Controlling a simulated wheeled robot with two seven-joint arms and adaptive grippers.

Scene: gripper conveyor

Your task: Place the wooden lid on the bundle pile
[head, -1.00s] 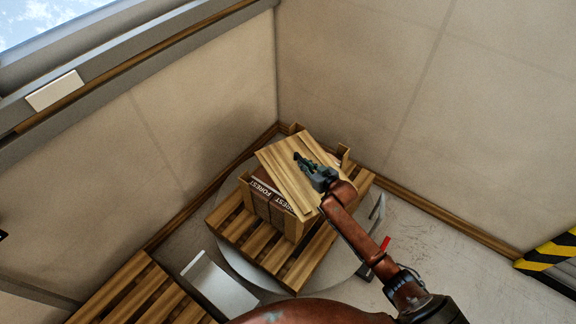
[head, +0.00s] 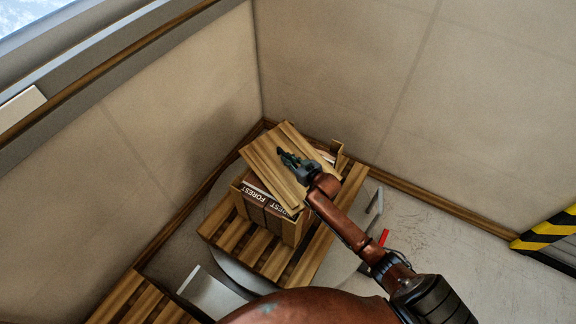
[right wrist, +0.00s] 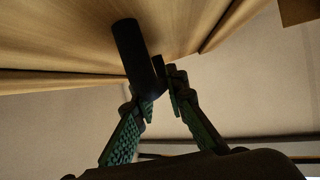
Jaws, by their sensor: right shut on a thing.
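The wooden lid (head: 262,162) is a square planked board above the bundle pile (head: 268,208) in the head view. It is turned askew to the pile and covers much of its top from sight. The brown bundles with white FOREST lettering show below its near-left edge, between wooden posts. My right gripper (head: 286,157) is over the lid's middle. In the right wrist view, the gripper (right wrist: 160,92) is shut on the lid's dark cylindrical handle (right wrist: 136,58), with the lid's wood (right wrist: 60,45) beyond. Whether the lid touches the pile, I cannot tell. My left gripper is not in view.
The pile stands on a wooden pallet (head: 243,240) on a round grey turntable (head: 209,206) in a wall corner. Another pallet (head: 130,300) is at the lower left. A red lever (head: 383,237) is at the right. Open floor (head: 435,240) lies farther right.

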